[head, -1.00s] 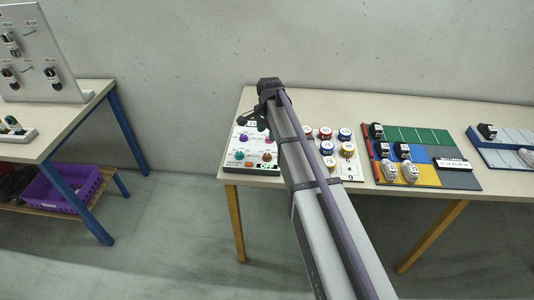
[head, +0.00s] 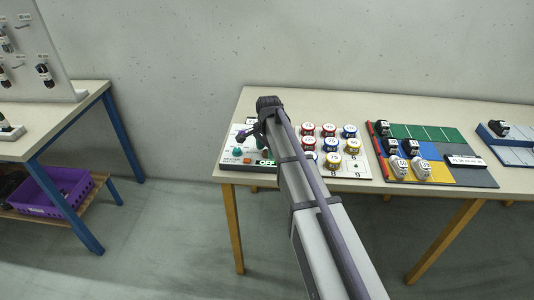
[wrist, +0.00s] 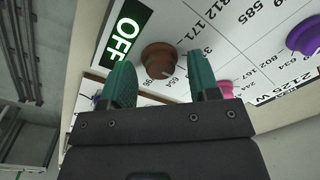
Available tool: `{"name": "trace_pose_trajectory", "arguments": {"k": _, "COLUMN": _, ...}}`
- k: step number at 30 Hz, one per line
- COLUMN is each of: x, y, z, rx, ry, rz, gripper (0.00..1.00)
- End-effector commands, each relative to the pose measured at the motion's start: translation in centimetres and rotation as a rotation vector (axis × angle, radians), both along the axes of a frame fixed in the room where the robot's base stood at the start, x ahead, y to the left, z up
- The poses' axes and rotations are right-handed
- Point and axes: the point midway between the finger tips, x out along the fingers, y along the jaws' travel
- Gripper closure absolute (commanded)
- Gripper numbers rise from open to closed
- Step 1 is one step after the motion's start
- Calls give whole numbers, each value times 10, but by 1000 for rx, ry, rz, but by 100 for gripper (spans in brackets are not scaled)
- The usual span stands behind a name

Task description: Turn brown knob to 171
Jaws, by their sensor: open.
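The brown knob (wrist: 159,61) shows in the wrist view on a white panel (wrist: 200,22) with printed numbers. The number 171 is printed just to the upper right of the knob. My gripper (wrist: 160,82) is open, with one green finger on each side of the knob's lower part in the picture. I cannot tell whether the fingers touch it. In the head view the panel (head: 229,158) lies on the table, and my arm hides the brown knob.
A green OFF display (wrist: 124,32) is left of the knob in the wrist view. A pink knob (wrist: 226,88) and a purple knob (wrist: 304,36) are to the right. Several colored round items (head: 331,160) stand right of my arm in the head view.

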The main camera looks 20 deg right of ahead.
Motion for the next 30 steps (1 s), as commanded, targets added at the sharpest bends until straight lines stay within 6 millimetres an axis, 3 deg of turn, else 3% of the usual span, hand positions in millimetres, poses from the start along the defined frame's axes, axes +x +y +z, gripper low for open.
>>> {"name": "trace_pose_trajectory", "arguments": {"k": 2, "x": 0, "y": 0, "z": 1, "rx": 0, "ry": 0, "rz": 0, "gripper": 47}}
{"name": "trace_pose_trajectory", "arguments": {"k": 16, "x": 0, "y": 0, "z": 1, "rx": 0, "ry": 0, "rz": 0, "gripper": 92}}
{"name": "trace_pose_trajectory", "arguments": {"k": 30, "x": 0, "y": 0, "z": 1, "rx": 0, "ry": 0, "rz": 94, "gripper": 94}}
